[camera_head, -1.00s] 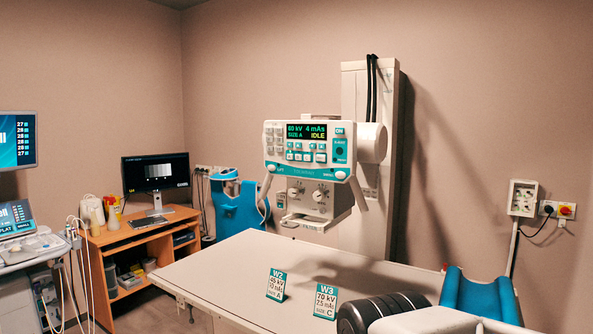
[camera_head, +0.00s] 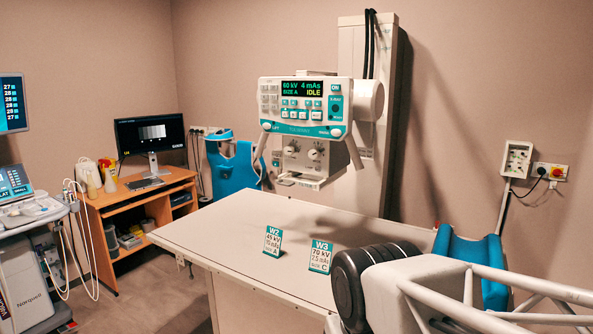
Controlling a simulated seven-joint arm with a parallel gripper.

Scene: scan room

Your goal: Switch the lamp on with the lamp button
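The X-ray tube head's control panel (camera_head: 272,125) hangs above the far side of the table. Its display (camera_head: 302,89) reads 60 kV, 4 mAs, SIZE A and IDLE. Several small buttons (camera_head: 300,114) sit below the display, and an ON label is at its upper right. A white box with two round knobs (camera_head: 302,158) hangs under the panel. I cannot tell which button is the lamp button; the labels are too small to read. No lit patch from a lamp shows on the table. My gripper is not in view.
The white table (camera_head: 215,228) fills the middle, with standing cards W2 (camera_head: 272,241) and W3 (camera_head: 320,256) on it. A blue cradle (camera_head: 493,262) lies at its right. A desk with a monitor (camera_head: 150,133) and an ultrasound cart (camera_head: 25,240) stand left. My arm covers the lower right.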

